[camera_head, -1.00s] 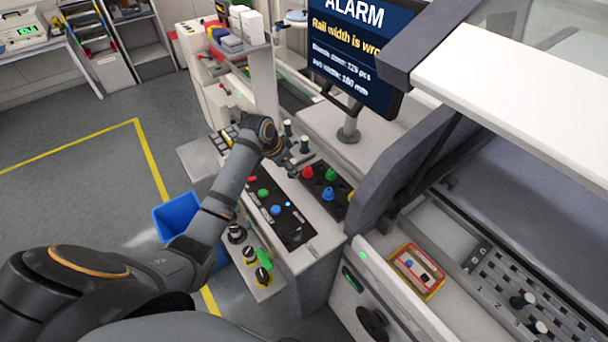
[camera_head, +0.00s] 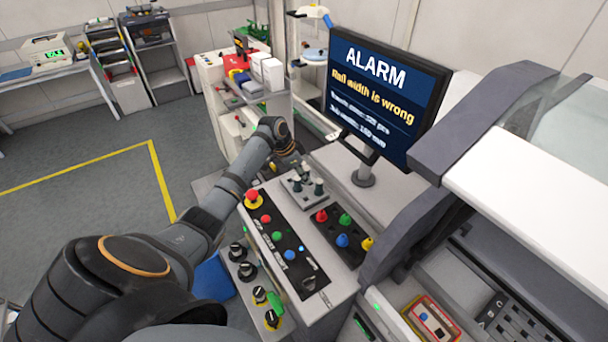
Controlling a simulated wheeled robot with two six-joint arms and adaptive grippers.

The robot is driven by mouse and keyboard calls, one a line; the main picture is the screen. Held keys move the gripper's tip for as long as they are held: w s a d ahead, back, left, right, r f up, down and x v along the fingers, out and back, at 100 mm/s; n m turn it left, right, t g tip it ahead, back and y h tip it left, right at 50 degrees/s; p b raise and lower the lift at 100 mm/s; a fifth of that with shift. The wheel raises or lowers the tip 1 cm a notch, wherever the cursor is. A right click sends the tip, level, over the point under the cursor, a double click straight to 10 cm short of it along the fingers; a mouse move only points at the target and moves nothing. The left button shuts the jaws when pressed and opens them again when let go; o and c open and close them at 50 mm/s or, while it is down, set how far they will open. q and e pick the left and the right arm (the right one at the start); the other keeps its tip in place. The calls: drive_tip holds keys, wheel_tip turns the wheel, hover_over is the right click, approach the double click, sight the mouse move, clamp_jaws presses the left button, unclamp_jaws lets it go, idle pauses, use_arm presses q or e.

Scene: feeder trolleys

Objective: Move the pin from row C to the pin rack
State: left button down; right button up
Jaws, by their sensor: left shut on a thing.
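My left gripper (camera_head: 288,158) is at the end of my left arm, just behind the pin rack. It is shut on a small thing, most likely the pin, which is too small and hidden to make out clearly. The pin rack (camera_head: 304,194) is a small grey block on top of the console, with dark green pins (camera_head: 319,187) standing in it. The slotted panel (camera_head: 512,328) with the lettered rows is cut off at the lower right, and row C cannot be made out. My right gripper is out of view.
A monitor (camera_head: 385,92) showing an alarm stands right of the rack. A button panel (camera_head: 283,240) and a box with coloured knobs (camera_head: 341,236) lie in front of the rack. A shelf with boxes (camera_head: 250,84) stands behind. A blue bin (camera_head: 213,280) is partly behind my arm.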

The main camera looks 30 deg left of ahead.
use_arm(q)
wheel_tip(320, 180, down, 2)
drive_tip(key=shift+d+f+b, duration=0.15)
drive_tip(key=shift+f+b, duration=0.05)
drive_tip(key=shift+b, duration=0.85)
wheel_tip(320, 180, down, 2)
drive_tip(key=shift+b, duration=1.05)
wheel_tip(320, 180, down, 3)
drive_tip(key=b, duration=0.3)
drive_tip(key=shift+f, duration=0.85)
drive_tip(key=c, duration=1)
unclamp_jaws()
drive_tip(key=shift+c, duration=0.2)
drive_tip(key=shift+o, duration=0.3)
